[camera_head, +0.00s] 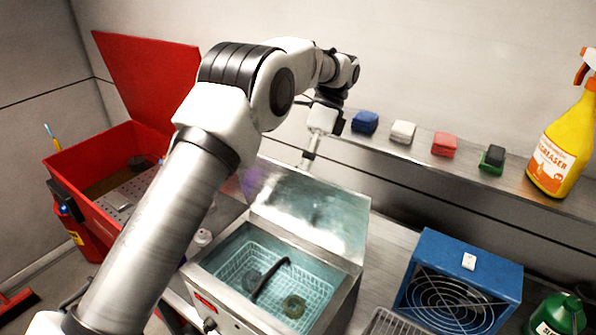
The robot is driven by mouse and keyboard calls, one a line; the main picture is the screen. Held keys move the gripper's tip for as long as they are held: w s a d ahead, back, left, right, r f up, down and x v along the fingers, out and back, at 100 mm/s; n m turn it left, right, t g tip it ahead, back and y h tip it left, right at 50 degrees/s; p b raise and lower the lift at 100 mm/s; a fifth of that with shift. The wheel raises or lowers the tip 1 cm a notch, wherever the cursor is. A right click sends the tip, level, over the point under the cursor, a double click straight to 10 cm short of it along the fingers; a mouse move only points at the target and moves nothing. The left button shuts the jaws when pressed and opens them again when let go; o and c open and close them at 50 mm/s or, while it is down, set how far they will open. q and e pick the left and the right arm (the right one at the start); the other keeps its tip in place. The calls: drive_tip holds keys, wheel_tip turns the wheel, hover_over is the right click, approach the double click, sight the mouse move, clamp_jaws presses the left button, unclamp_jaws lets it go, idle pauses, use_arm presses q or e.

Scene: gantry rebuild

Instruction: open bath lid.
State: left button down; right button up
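The bath (345,299) is a steel box with a red display on its front, standing on the bench at bottom centre. Its steel lid (318,214) stands raised at the back edge, tilted backward, so the inside shows. A white wire basket (232,264) sits in the bluish liquid with a dark curved part and a ring-shaped part in it. My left arm reaches across from lower left. My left gripper (309,157) points down at the lid's upper edge; I cannot tell whether it touches, or whether its fingers are apart. My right gripper is out of view.
A red tub (65,171) with its red lid up stands at left. A blue fan box (423,253) stands right of the bath. A wall shelf (465,172) holds several coloured blocks and a yellow spray bottle (560,150). A green bottle (556,318) is at lower right.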

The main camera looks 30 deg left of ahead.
use_arm(q)
drive_tip(key=shift+f, duration=0.75)
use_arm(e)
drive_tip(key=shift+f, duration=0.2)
use_arm(q)
drive_tip(key=c, duration=0.8)
unclamp_jaws()
drive_tip(key=shift+o, duration=0.2)
drive_tip(key=shift+w+a+f, duration=0.15)
drive_tip(key=shift+w, duration=0.2)
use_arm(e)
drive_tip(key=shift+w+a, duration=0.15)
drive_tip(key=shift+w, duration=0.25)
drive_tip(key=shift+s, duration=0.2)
use_arm(q)
drive_tip(key=shift+w+r, duration=0.1)
drive_tip(key=shift+r, duration=0.1)
drive_tip(key=shift+w, duration=0.2)
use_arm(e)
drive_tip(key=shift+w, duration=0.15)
